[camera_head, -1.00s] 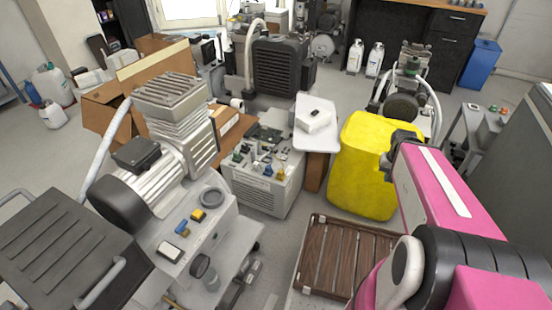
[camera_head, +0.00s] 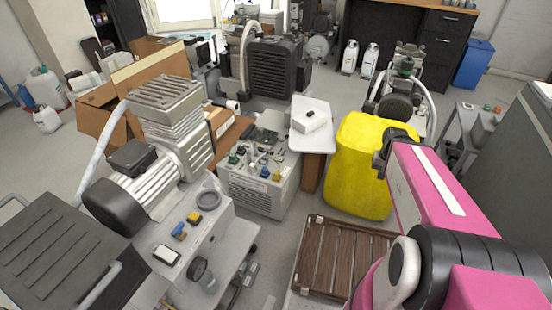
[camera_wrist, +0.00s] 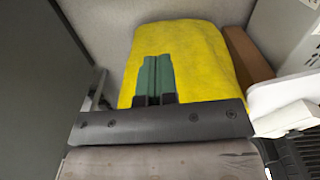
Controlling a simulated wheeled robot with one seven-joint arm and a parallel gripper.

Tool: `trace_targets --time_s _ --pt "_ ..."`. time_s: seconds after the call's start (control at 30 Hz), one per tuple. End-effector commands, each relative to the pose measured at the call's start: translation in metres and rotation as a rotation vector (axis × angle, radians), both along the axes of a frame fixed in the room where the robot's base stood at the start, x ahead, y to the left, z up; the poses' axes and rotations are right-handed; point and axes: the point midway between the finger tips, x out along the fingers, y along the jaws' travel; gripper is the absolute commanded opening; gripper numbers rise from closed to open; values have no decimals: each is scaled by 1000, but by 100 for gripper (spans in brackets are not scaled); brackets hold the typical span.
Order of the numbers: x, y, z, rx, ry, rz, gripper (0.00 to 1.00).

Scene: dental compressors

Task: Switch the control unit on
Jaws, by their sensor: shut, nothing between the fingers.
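A light grey box with several knobs (camera_head: 258,190) and a green circuit board on top stands on the floor at mid-picture in the head view. A small white box with a dark spot on top (camera_head: 309,119) sits on a white plate (camera_head: 313,145) just right of it. I cannot tell for sure which is the control unit. My gripper shows in the wrist view with green fingers (camera_wrist: 154,78) shut together and empty, in front of the yellow container (camera_wrist: 195,60). In the head view the fingertips are hidden; my wrist is by the yellow container's right side.
The yellow container (camera_head: 352,180) stands right of the white plate. A brown slatted crate (camera_head: 335,262) lies in front. A large compressor (camera_head: 150,180) fills the left, with a dark-lidded box (camera_head: 55,245) nearer. A grey cabinet (camera_head: 520,160) borders the right.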

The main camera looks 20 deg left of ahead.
Motion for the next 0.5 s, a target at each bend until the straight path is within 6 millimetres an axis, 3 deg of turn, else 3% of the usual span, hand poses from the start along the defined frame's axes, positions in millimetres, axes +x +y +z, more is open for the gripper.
trace_targets --time_s 0.27,0.5 --pt "69 63 -19 -49 26 -274 0" --pt "121 135 -33 -113 27 -554 0"
